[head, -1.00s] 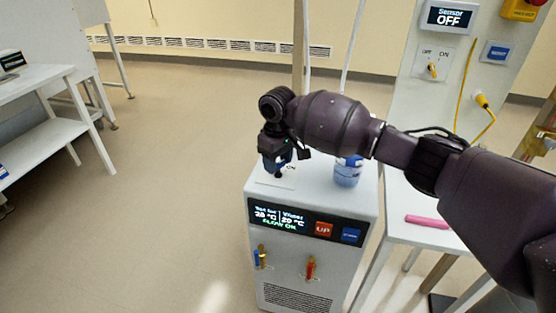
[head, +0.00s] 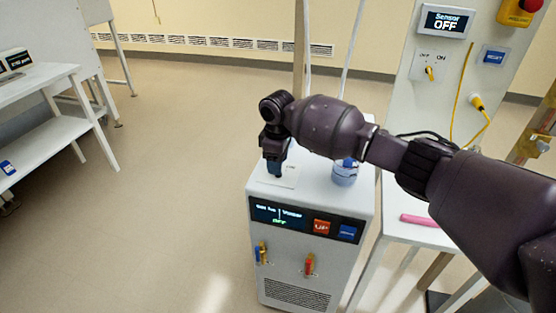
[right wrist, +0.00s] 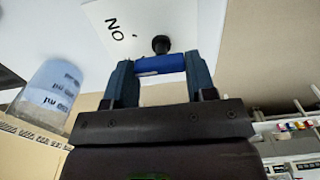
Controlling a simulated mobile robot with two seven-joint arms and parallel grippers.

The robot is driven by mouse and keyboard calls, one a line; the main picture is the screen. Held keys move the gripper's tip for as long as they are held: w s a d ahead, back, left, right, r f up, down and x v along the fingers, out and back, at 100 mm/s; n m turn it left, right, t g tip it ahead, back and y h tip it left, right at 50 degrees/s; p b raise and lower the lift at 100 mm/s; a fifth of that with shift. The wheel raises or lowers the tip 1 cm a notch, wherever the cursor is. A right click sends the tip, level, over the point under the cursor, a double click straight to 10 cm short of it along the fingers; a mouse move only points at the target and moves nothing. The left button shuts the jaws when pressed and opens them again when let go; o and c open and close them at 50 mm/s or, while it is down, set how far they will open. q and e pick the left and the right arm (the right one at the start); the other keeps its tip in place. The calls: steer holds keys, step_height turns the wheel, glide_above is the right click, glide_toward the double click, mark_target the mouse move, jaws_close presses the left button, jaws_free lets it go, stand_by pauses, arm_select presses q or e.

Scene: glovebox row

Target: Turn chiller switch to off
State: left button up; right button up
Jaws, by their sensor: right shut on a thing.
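My right gripper (head: 275,172) reaches down onto this plate. In the right wrist view its fingers are shut on the blue switch handle (right wrist: 160,65), with a black knob (right wrist: 161,45) beyond it. The letters ON show upside down on the plate. My left gripper is not in view.
Red UP (head: 321,227) and blue (head: 347,232) buttons sit beside the display. A wall panel with a Sensor OFF screen (head: 447,21) stands at the right. The floor at left is open.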

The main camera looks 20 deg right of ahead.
stand_by(0.3)
steer(key=o, duration=0.9)
steer(key=shift+o, duration=0.2)
step_height(320, 180, up, 11)
steer(key=p, duration=0.1)
steer(key=shift+p, duration=0.3)
steer(key=shift+f, duration=0.1)
